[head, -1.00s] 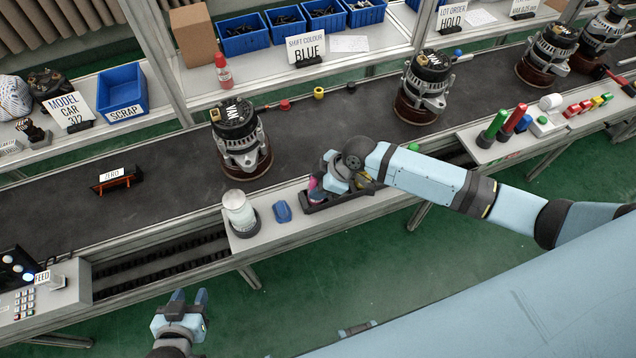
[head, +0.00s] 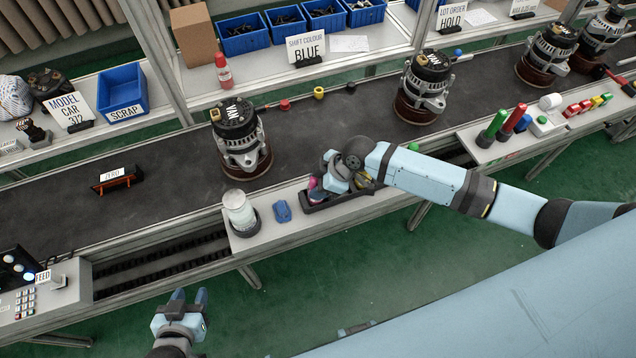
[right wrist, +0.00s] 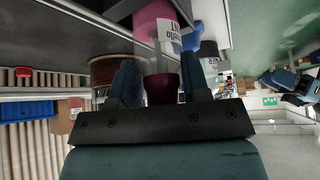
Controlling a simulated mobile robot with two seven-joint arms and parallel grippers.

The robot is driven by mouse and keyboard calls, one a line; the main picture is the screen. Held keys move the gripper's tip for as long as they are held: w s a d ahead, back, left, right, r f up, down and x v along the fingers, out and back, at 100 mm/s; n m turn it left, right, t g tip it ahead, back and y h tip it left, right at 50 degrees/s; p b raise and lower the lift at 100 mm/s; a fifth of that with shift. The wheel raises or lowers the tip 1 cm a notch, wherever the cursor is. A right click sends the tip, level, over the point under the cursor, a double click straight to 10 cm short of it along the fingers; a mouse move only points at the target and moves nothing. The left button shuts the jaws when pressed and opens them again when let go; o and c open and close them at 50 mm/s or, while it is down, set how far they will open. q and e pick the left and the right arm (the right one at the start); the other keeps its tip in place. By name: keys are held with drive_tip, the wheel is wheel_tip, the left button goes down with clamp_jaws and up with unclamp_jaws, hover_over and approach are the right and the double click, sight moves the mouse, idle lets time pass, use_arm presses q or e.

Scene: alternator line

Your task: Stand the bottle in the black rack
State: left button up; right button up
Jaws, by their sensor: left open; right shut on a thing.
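The bottle (right wrist: 155,22) is pink with a clear band, a white label and a dark maroon neck. In the right wrist view, my right gripper (right wrist: 161,88) is shut on its neck. In the head view, my right gripper (head: 326,178) is over the left end of the black rack (head: 342,203), and a pink part of the bottle (head: 313,190) shows there. The bottle looks upright, but its base is hidden, so I cannot tell whether it rests on the rack floor. My left gripper (head: 188,300) is open and empty above the green floor.
A white-filled jar (head: 239,210) and a blue object (head: 282,211) stand left of the rack on the narrow ledge. An alternator (head: 238,140) is behind on the dark conveyor (head: 170,165). Red and green cylinders (head: 497,124) stand further right.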

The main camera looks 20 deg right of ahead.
drive_tip(key=shift+s+f, duration=0.1)
drive_tip(key=o, duration=1.3)
drive_tip(key=b+v, duration=0.2)
drive_tip(key=v, duration=1.2)
drive_tip(key=s+a+f+m+t+y+p, duration=0.1)
drive_tip(key=s+a+f+m+t, duration=0.3)
drive_tip(key=a+f+m+t, duration=0.15)
drive_tip(key=s+d+f+m+t+h, duration=0.3)
drive_tip(key=s+f+m+h, duration=0.1)
drive_tip(key=s, duration=0.6)
wheel_tip(320, 180, down, 3)
drive_tip(key=shift+s+r+m+p, duration=0.15)
drive_tip(key=shift+m+p, duration=0.3)
drive_tip(key=shift+m, duration=0.3)
